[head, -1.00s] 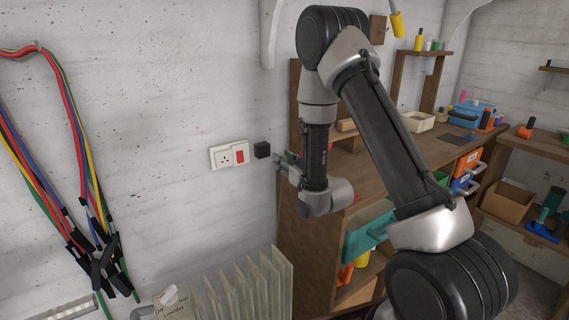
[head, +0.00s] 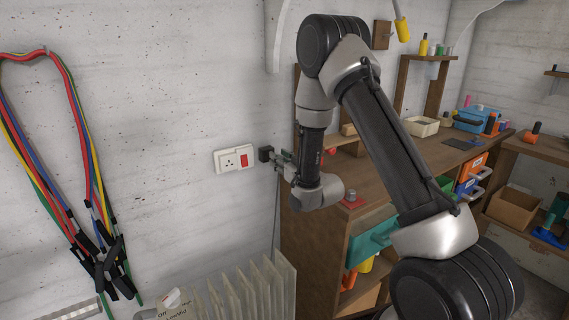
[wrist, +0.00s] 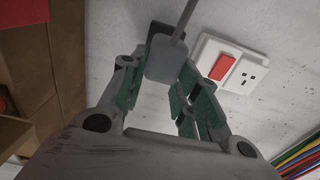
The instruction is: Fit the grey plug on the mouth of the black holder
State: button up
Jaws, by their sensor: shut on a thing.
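The grey plug (wrist: 165,62) sits between my fingers in the wrist view, with its grey cable (wrist: 186,18) running up. My gripper (wrist: 160,88) is shut on it with green finger pads. The black holder (wrist: 157,30) is on the wall just beyond the plug, partly hidden by it. In the head view the holder (head: 266,153) is a small black block right of the wall socket, and my gripper (head: 281,160) is close to its right side. I cannot tell whether the plug touches the holder's mouth, which is hidden.
A white wall socket with a red switch (head: 234,159) is just left of the holder. A radiator (head: 245,290) stands below. The wooden workbench (head: 385,172) is to the right, with a red button box (head: 350,201) near its edge. Coloured cables (head: 85,170) hang at left.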

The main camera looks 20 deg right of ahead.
jog(key=shift+w+a, duration=0.15)
jog(key=shift+w, duration=0.25)
jog(key=shift+x, duration=1.65)
dwell(0.9)
jog(key=o, duration=1.1)
jog(key=v, duration=1.2)
jog(key=shift+r, duration=0.1)
